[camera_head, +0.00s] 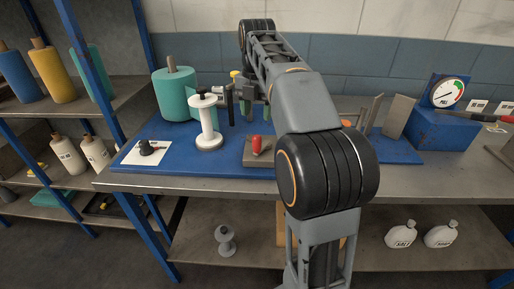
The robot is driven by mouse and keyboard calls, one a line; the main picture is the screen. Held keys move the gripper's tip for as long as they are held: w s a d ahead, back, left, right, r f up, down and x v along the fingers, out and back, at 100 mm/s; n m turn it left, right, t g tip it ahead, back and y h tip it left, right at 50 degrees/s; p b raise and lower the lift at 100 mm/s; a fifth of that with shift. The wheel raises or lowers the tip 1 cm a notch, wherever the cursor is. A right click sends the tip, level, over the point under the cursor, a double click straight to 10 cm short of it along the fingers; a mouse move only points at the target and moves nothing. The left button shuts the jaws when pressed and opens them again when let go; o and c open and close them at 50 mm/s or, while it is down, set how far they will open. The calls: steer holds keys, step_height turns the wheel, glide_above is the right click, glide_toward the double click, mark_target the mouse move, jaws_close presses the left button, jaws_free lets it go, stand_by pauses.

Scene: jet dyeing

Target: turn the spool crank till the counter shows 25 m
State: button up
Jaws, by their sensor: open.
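A white spool (207,122) stands upright on the blue mat (140,180) at the left of the bench. My gripper (238,104) is open just right of the spool's top, with its dark fingers pointing down. I cannot tell whether it touches anything. A red upright knob (256,145) on a grey block stands right of the spool, below my gripper in the picture. I cannot tell whether this is the crank. No counter reading can be made out; my arm hides part of the mat.
A large teal roll (175,97) stands behind the spool. A small black item (147,148) lies on a white card at the left. A dial gauge (447,92) sits on a blue box (442,130) at the right. A blue rack post (110,75) rises at the left.

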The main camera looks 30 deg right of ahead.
mark_target(256, 136)
step_height(256, 136, down, 12)
steer(key=b, duration=0.3)
steer(key=shift+r, duration=0.25)
steer(key=shift+c, duration=0.4)
steer(key=c, duration=0.8)
steer(key=shift+c, duration=0.2)
steer(key=shift+w+r+m+p, duration=0.1)
steer(key=shift+m+p, duration=0.2)
steer(key=shift+p, duration=0.05)
